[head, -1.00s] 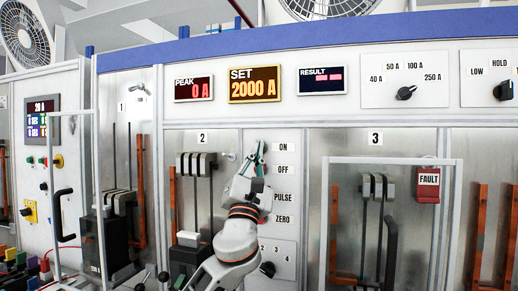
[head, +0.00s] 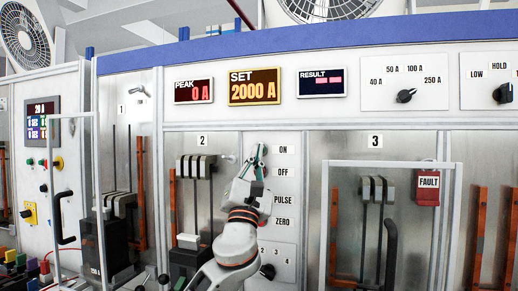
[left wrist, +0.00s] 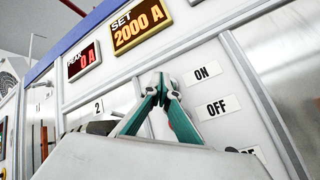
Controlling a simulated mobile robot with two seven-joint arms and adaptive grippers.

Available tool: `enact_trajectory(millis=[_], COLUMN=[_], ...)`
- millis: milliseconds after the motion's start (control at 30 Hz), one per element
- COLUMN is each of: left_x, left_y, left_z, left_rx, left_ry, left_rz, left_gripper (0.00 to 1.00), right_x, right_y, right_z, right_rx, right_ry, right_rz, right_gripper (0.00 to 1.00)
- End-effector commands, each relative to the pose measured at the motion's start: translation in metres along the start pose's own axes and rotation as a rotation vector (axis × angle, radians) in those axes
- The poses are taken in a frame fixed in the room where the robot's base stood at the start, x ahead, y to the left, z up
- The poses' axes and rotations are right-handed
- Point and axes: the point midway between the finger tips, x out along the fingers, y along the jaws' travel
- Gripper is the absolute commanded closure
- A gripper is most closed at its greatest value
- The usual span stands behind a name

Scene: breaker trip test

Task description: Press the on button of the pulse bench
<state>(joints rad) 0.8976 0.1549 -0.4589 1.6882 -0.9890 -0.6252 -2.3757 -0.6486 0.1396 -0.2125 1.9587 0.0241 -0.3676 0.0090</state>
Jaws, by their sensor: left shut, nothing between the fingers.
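The pulse bench's white button panel carries an ON label (head: 283,149), with OFF (head: 283,172), PULSE and ZERO labels below it. The ON label also shows in the left wrist view (left wrist: 207,71). My left gripper (head: 260,150) is shut and empty, its fingertips at the panel just left of the ON label. In the left wrist view the green-sided fingers (left wrist: 160,82) meet at their tips beside that label. The on button itself is hidden behind the fingers. I cannot tell whether the tips touch it. My right gripper is not in view.
Above, the PEAK display (head: 194,90) reads 0 A and the SET display (head: 254,85) reads 2000 A. A selector knob (head: 267,271) sits lower on the panel.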

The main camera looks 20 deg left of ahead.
Motion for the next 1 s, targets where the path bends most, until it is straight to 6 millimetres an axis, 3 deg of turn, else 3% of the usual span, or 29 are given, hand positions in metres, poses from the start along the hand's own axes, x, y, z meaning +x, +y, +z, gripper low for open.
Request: enact_trajectory(millis=[600,867,1000], left_x=[-0.01,-0.025,-0.036], left_y=[0.008,0.02,0.026], left_z=[0.009,0.021,0.026], left_rx=[-0.001,0.0,-0.001], left_ry=[-0.001,0.0,-0.002], left_rz=[-0.001,-0.002,0.0], left_gripper=[1.0,1.0,1.0], right_x=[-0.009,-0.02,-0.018], right_y=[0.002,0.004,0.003], right_z=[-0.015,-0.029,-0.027], right_rx=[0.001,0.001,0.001], right_ry=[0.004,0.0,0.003], right_rz=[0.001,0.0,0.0], right_gripper=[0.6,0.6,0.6])
